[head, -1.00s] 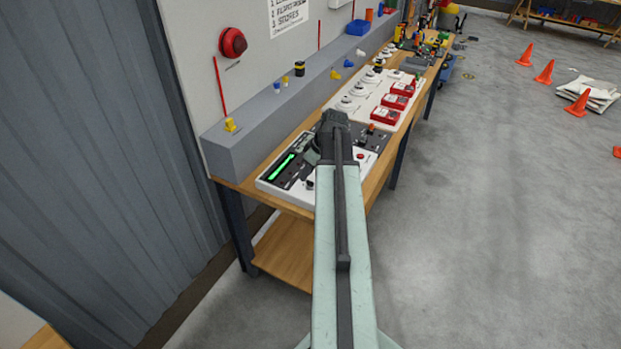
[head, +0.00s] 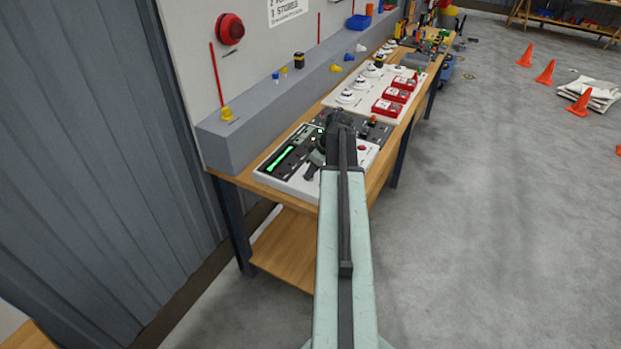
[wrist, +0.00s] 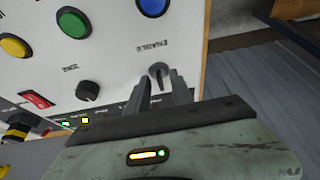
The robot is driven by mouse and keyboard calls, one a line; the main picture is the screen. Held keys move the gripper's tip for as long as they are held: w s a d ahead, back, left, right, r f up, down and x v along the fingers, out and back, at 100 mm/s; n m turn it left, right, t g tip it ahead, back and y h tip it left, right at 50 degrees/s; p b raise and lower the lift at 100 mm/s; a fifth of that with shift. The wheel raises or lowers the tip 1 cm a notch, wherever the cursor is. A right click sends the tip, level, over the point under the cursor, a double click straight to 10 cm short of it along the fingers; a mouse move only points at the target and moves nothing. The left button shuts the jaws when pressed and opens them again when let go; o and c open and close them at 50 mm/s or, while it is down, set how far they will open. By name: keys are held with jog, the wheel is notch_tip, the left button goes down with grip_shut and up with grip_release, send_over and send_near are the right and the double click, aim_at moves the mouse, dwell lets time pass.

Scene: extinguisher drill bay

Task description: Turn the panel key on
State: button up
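The white control panel (wrist: 115,60) fills much of the wrist view, seen at a slant. The panel key (wrist: 158,72) is a small grey piece beside the lettering "ENABLE". My gripper (wrist: 160,80) has its two dark fingers apart, with a gap between them. The fingertips point at the key, which shows at the gap; I cannot tell whether they touch it. In the head view the panel (head: 292,184) lies on the near end of the bench, and my arm reaches over it, hiding part of it and the key.
A dark knob (wrist: 87,91) marked "ZONE" sits beside the key. Red boxes (head: 387,107) stand farther along the bench (head: 283,250). Orange cones (head: 546,72) stand on open floor.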

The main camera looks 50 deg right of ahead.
jog(key=shift+r, duration=0.1)
grip_shut()
jog(key=shift+a, duration=0.4)
jog(key=shift+d, duration=0.3)
jog(key=m+h, duration=0.2)
jog(key=m, duration=0.3)
jog(key=shift+a+m, duration=0.15)
jog(key=shift+m, duration=0.15)
jog(key=m+h, duration=0.1)
jog(key=m, duration=0.2)
jog(key=m+g+h, duration=0.1)
jog(key=m, duration=0.2)
jog(key=shift+w+h, duration=0.1)
jog(key=shift+h, duration=0.2)
jog(key=shift+m, duration=0.3)
grip_release()
